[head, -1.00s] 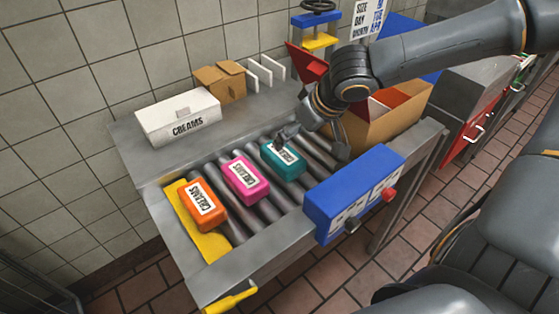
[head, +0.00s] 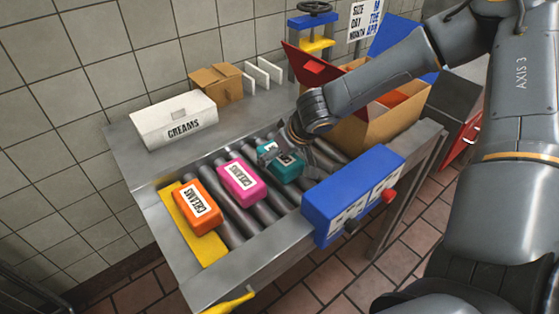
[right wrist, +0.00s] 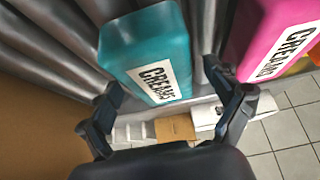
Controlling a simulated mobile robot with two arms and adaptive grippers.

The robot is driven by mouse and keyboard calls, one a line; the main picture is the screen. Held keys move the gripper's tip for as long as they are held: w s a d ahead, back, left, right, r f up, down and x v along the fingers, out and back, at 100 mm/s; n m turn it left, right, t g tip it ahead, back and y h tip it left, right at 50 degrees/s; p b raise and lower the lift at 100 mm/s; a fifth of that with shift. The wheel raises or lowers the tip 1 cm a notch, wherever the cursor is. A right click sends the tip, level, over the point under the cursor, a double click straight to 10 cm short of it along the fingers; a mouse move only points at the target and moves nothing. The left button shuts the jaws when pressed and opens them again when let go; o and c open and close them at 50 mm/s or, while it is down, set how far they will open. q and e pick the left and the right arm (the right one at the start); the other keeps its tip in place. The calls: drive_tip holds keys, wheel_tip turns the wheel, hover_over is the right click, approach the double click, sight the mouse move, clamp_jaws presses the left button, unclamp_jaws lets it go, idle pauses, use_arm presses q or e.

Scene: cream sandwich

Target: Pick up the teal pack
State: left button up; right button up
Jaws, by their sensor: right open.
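The teal pack (head: 283,171) lies on the roller conveyor (head: 252,213), with its CREAMS label up, right of the pink pack (head: 242,180). My right gripper (head: 284,156) is over the teal pack and partly hides it in the head view. In the right wrist view the teal pack (right wrist: 150,55) shows between the two spread fingers of my right gripper (right wrist: 162,84). That gripper is open; I cannot tell if a finger touches the pack. My left gripper is not in view.
The pink pack also shows in the right wrist view (right wrist: 280,40), close beside one finger. An orange pack (head: 197,206) lies farther left near a yellow plate (head: 207,252). A blue control box (head: 352,190) stands in front, a cardboard box (head: 405,118) behind right, a white CREAMS box (head: 175,117) behind left.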

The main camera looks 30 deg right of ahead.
drive_tip(key=shift+f+b, duration=0.35)
idle(0.6)
drive_tip(key=c, duration=1.3)
